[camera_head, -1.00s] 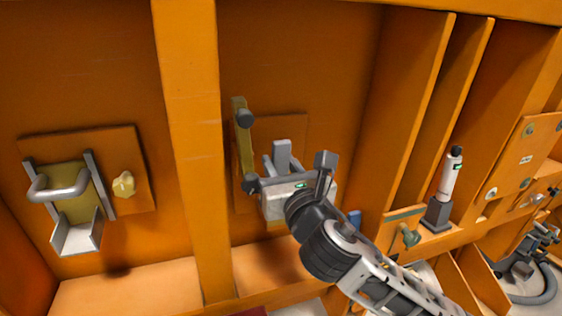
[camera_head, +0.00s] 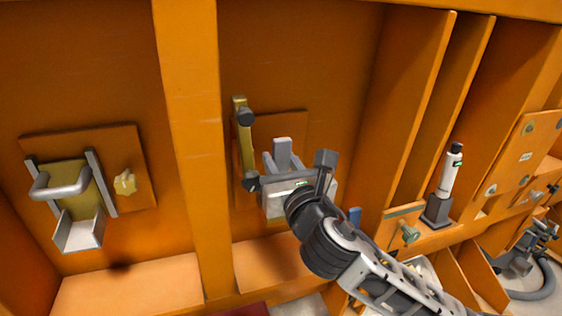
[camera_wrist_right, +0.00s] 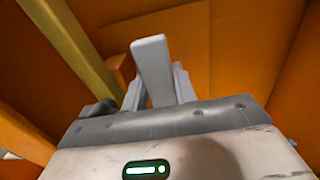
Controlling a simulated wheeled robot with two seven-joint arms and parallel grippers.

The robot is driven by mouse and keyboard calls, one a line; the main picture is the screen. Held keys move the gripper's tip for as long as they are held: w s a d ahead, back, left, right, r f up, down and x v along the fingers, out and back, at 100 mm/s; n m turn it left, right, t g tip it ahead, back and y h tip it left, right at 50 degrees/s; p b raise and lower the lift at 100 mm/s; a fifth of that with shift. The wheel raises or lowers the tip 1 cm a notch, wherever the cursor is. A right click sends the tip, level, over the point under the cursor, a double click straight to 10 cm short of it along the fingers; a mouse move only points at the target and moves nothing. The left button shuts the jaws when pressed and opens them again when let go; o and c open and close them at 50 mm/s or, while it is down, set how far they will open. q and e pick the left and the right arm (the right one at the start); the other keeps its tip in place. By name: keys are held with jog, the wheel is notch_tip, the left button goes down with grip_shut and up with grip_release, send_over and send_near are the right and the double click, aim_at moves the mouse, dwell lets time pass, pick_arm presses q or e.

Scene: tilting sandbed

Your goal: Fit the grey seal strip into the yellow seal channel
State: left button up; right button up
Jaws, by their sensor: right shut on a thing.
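The yellow seal channel (camera_head: 243,150) is a narrow upright bar on the back wall, just right of the orange post; it also shows in the wrist view (camera_wrist_right: 75,50) at upper left. A dark round part sits near its top. My right gripper (camera_head: 283,163) is shut on a light grey bar, which I take to be the grey seal strip (camera_head: 283,149). In the wrist view the strip (camera_wrist_right: 152,70) stands up between the two grey fingers, to the right of the channel and apart from it in the picture. Its lower end is hidden. My left gripper is not in view.
An orange panel (camera_head: 290,122) is behind the gripper. A metal handle (camera_head: 62,186) and a yellow knob (camera_head: 125,182) are on a panel at left. A white tool (camera_head: 450,172) stands in a dark holder at right. Orange ribs (camera_head: 415,115) wall off the right side.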

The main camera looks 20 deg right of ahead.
jog(key=shift+w+f+b, duration=0.15)
jog(key=shift+f+b, duration=0.3)
jog(key=shift+f, duration=0.35)
jog(key=shift+w+f+b, duration=0.1)
jog(key=shift+f+b, duration=0.3)
jog(key=shift+f, duration=0.4)
jog(key=shift+w+f+b, duration=0.15)
jog(key=shift+f+b, duration=0.35)
jog(key=shift+f, duration=0.4)
jog(key=shift+w+f+b, duration=0.15)
jog(key=shift+f+b, duration=0.3)
jog(key=shift+f, duration=0.45)
jog(key=o, duration=1.6)
jog(key=shift+r, duration=0.15)
